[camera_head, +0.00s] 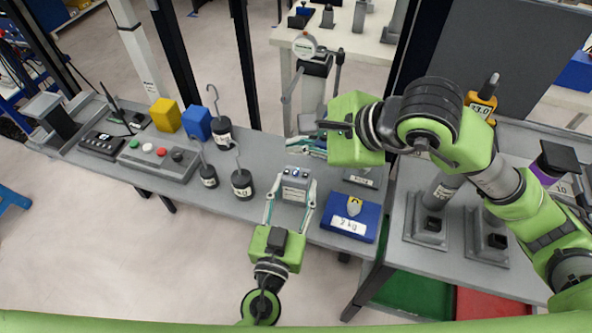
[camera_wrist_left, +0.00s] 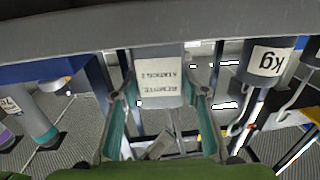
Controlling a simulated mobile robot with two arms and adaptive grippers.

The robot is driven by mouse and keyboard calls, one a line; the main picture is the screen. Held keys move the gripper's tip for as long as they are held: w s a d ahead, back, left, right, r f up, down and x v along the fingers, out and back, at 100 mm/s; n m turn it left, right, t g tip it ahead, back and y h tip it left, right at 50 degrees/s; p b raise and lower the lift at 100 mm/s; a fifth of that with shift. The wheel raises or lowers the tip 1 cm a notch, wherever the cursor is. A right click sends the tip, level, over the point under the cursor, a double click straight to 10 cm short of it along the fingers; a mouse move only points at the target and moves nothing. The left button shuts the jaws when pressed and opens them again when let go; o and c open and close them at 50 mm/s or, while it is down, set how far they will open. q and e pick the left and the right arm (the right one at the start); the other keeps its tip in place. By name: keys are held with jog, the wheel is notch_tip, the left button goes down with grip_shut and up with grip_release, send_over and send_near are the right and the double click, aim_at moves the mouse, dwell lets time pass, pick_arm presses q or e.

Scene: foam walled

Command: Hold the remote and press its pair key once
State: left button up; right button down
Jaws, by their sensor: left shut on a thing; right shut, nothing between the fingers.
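The remote (camera_head: 296,186) is a small grey box with a white label and a bluish key on its top face. It is between the fingers of my left gripper (camera_head: 292,194), which is shut on it near the front edge of the grey bench. In the left wrist view the remote (camera_wrist_left: 160,80) shows its label upside down, with a finger on each side. My right gripper (camera_head: 300,146) is shut and empty, a little behind and above the remote in the picture. Its arm partly hides it. I cannot read the marking of the key.
Hooked dark weights (camera_head: 242,184) stand left of the remote. A blue case (camera_head: 351,219) lies to its right. A button panel (camera_head: 160,158), a yellow cube (camera_head: 165,114) and a blue cube (camera_head: 197,123) are farther left. Grey stands (camera_head: 432,228) are on the right bench.

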pick_arm(q)
jog(key=o, duration=1.3)
jog(key=shift+s, duration=0.1)
